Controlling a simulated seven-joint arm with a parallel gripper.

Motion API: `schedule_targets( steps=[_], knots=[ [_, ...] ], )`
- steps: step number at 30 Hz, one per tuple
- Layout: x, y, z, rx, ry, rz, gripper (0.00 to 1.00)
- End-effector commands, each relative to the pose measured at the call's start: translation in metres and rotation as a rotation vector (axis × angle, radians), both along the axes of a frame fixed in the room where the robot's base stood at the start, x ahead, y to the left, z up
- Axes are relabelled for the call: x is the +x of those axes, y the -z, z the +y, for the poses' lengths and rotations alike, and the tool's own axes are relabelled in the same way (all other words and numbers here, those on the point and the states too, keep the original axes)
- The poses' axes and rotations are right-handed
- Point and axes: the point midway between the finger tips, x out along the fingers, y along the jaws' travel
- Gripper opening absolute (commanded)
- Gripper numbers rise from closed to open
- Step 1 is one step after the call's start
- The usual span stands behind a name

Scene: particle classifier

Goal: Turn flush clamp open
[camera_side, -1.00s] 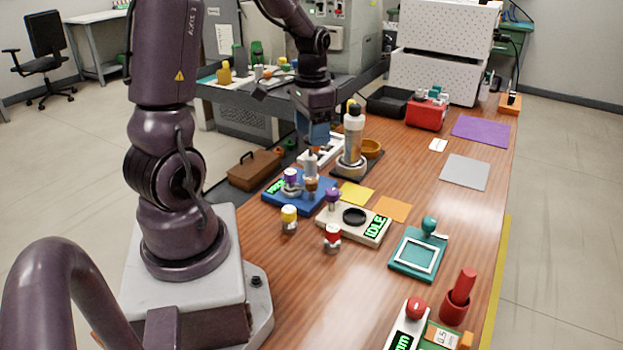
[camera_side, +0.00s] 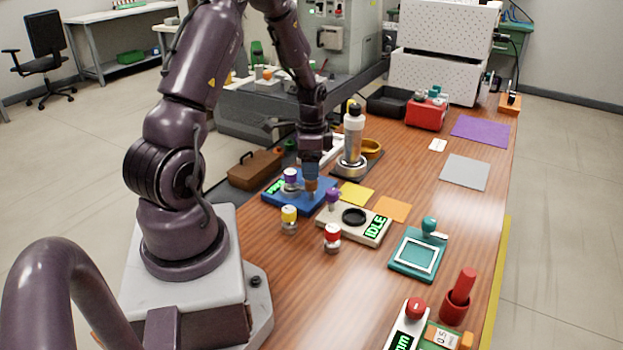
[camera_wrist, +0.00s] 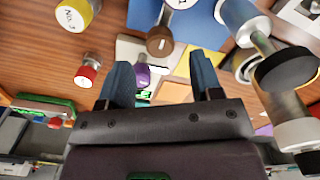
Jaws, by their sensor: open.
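A blue base (camera_side: 322,188) with a green lit display lies on the wooden bench in the side view. A white knob with a purple top (camera_side: 290,177) stands on it. A brown-topped knob (camera_side: 311,195) stands on its right part and also shows in the wrist view (camera_wrist: 160,42). I cannot tell for sure which part is the flush clamp. My gripper (camera_side: 311,178) points down just above the brown knob. In the wrist view my gripper (camera_wrist: 158,62) is open, its two blue fingers apart on either side of the brown knob; contact is not clear.
A metal bottle (camera_side: 353,140) on a dark base stands close to the right of my gripper. A pale IDLE device (camera_side: 375,232), a yellow-topped vial (camera_side: 289,219) and a red-topped vial (camera_side: 332,238) stand nearer the camera. The right bench has open room around the grey mat (camera_side: 465,172).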

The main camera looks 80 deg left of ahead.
Motion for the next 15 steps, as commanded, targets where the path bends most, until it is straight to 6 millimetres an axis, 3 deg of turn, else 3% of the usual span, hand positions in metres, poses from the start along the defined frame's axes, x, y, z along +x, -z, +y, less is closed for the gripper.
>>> schedule_targets(
  steps=[6, 15],
  knots=[
    [0.000, 0.033, 0.000, -0.001, -0.001, 0.000, 0.59],
    [0.000, 0.043, 0.000, 0.001, -0.001, -0.001, 0.59]
  ],
)
